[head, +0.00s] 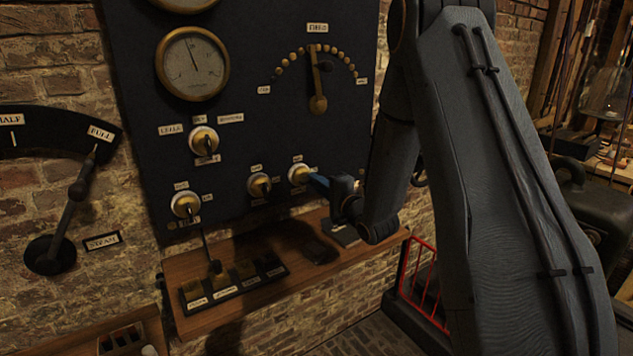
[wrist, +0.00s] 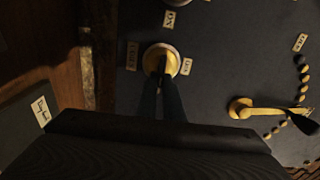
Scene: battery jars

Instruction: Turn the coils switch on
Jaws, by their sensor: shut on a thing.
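The coils switch (head: 296,174) is a round brass switch with a pale rim, low on the right of the dark panel in the head view. The wrist view shows its brass face (wrist: 150,56) close up, with small white labels around it. One label (wrist: 170,18) seems to read ON; the others are hard to read. My gripper (head: 316,181) reaches it from the right, and its blue-grey fingers also show in the wrist view (wrist: 163,82). They are shut on the switch's dark handle. The fingers partly hide the handle, so its exact setting is unclear.
Similar switches stand to the left: one beside it (head: 259,185), one lower left (head: 185,205), one higher (head: 203,140). The field lever (head: 317,85) is above. A wooden shelf (head: 320,270) with labelled blocks lies below. A steam lever (head: 70,215) is at far left.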

